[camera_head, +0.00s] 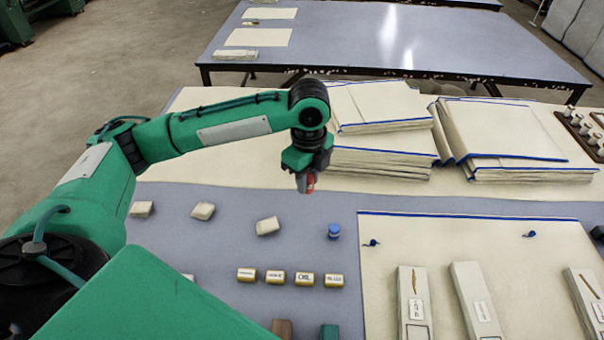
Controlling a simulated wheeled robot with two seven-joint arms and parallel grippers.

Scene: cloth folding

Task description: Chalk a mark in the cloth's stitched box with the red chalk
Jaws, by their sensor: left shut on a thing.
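My left gripper (304,177) hangs pointing down over the grey table, in front of the stacked cloths. It is shut on a small red piece that looks like the red chalk (309,184), which shows between its fingers and is partly hidden by them. A cream cloth (385,265) with a blue top edge lies flat at the right front. Pale strips with labels and marks (414,300) lie on it; a small dark-outlined box shows low on one strip, but I cannot tell whether it is stitched. The gripper is up and left of this cloth, apart from it.
Folded cloth stacks (380,150) with blue edges stand behind the gripper. Several pale blocks (267,226), a blue spool-like piece (334,231) and a row of labelled yellowish pieces (275,277) lie on the grey table (225,245). Another table (370,40) stands behind.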

